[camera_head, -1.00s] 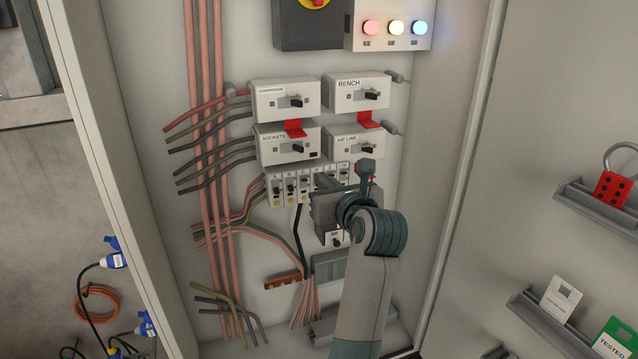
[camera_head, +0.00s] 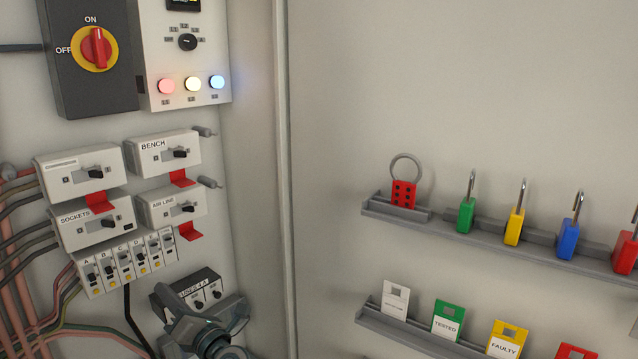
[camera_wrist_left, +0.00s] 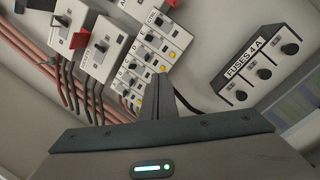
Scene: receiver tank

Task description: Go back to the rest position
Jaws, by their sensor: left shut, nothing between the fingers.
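My left gripper (camera_head: 200,325) shows at the bottom of the head view, in front of the lower part of the panel, below the row of small breakers. Its arm is mostly cut off by the frame's lower edge. In the left wrist view its fingers (camera_wrist_left: 158,95) are together with nothing between them. They point towards the small breakers (camera_wrist_left: 150,65), with the fuse box (camera_wrist_left: 255,68) to the right. In the head view the gripper partly covers the space just below the fuse box (camera_head: 195,292). My right gripper is not in view.
The AIR LINE switch (camera_head: 172,208), BENCH switch (camera_head: 165,153) and SOCKETS switch (camera_head: 92,222) stick out from the panel. A shelf (camera_head: 470,236) with padlocks and a red hasp (camera_head: 403,194) is on the right wall, above a tag rack (camera_head: 405,333). The upper right wall is bare.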

